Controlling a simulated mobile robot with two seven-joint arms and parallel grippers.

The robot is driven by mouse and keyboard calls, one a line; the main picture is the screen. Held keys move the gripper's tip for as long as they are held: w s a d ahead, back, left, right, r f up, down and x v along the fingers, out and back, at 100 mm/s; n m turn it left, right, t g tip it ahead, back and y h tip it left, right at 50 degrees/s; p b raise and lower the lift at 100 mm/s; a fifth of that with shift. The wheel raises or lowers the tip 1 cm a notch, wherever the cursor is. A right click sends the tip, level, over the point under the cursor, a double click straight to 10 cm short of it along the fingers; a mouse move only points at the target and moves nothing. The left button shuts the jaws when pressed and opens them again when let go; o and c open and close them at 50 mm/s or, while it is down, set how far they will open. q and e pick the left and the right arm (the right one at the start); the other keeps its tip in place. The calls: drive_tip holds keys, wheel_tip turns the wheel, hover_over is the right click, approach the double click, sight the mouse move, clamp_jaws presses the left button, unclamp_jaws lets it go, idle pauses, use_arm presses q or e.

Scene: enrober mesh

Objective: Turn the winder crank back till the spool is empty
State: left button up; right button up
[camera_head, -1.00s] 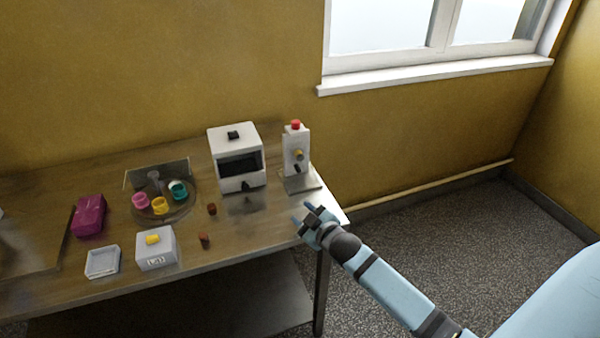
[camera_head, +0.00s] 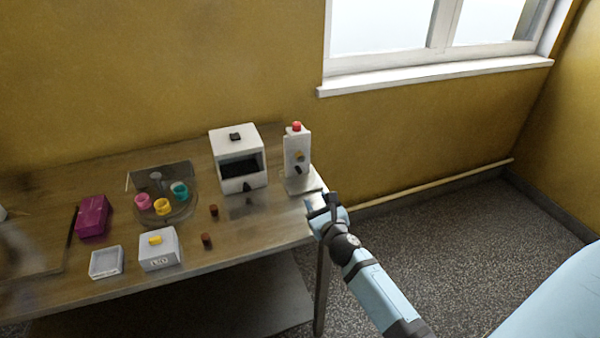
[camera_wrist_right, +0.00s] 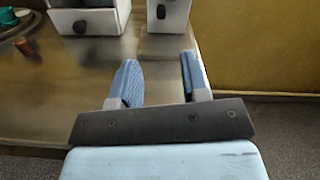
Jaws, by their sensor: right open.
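The winder (camera_head: 297,152) is a white upright post on a grey base plate at the table's right end, with a red knob on top. Its black crank knob (camera_head: 297,170) and a small orange-brown spool (camera_head: 299,156) show on its front; whether anything is wound on the spool is too small to tell. In the right wrist view, the crank knob (camera_wrist_right: 161,11) is at the top edge, beyond my fingers. My right gripper (camera_head: 321,201) is open and empty in front of the winder, near the table's right edge, apart from it. My left gripper is not in view.
A white box machine (camera_head: 238,184) with a dark opening stands left of the winder. Brown pieces (camera_head: 206,239), colored cups on a round plate (camera_head: 181,219), a white box (camera_head: 158,262), a tray (camera_head: 106,274) and a magenta box (camera_head: 92,216) lie farther left. Floor right of the table is clear.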

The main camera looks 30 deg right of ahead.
sight(300, 173)
drive_tip(key=shift+d+m, duration=0.1)
drive_tip(key=shift+m, duration=0.3)
drive_tip(key=shift+w, duration=0.35)
drive_tip(key=x, duration=1.3)
drive_tip(key=shift+d+f, duration=0.2)
drive_tip(key=shift+f, duration=0.05)
clamp_jaws()
